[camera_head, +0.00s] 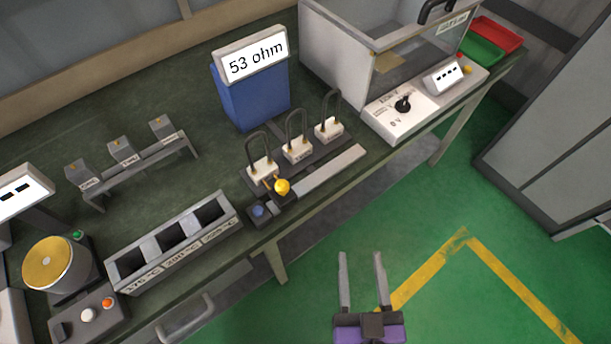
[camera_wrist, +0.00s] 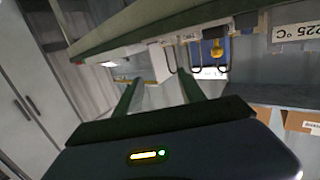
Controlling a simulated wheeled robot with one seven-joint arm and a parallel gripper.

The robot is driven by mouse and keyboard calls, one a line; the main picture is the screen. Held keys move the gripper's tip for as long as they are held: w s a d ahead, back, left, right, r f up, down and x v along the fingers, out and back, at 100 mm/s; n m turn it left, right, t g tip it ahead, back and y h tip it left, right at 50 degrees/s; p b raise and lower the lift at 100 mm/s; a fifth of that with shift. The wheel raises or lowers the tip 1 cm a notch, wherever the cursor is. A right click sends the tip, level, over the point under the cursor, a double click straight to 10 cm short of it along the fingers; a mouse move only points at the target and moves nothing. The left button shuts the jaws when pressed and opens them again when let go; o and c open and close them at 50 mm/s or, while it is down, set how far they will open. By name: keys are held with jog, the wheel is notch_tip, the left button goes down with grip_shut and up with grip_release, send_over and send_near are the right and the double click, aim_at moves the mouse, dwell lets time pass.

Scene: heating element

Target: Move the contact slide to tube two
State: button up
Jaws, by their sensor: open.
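The contact slide has a yellow knob (camera_head: 282,187) and stands at the left end of a grey rail (camera_head: 332,170), in front of the leftmost tube block (camera_head: 262,168). Three dark bent tubes stand on white blocks in a row; the middle one is the middle tube block (camera_head: 297,149). Their labels are too small to read. My gripper (camera_head: 361,254) is open and empty, over the green floor in front of the bench, right of the slide and apart from it. In the wrist view the yellow knob (camera_wrist: 217,48) shows beyond the open fingers (camera_wrist: 159,82), to their right.
A blue meter (camera_head: 250,92) reading 53 ohm stands behind the tubes. A glass-fronted box with a control panel (camera_head: 405,105) is to the right. A slotted holder (camera_head: 172,243) with temperature labels sits left. A bench handle (camera_head: 188,318) sticks out. Floor before the bench is clear.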

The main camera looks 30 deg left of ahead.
aim_at(281, 181)
jog(key=w+a+n+y, duration=0.1)
jog(key=a, duration=0.5)
jog(key=w+a+n+g+y+b, duration=0.1)
jog(key=a, duration=0.5)
jog(key=w+a+y+b, duration=0.1)
jog(key=a+y, duration=0.1)
jog(key=a, duration=0.3)
jog(key=shift+w+a+r+n+g, duration=0.2)
jog(key=shift+w+a+n+g, duration=0.1)
jog(key=shift+a+n, duration=0.1)
jog(key=shift+p+x, duration=0.35)
jog(key=shift+x, duration=3.45)
jog(key=shift+s, duration=0.1)
grip_shut()
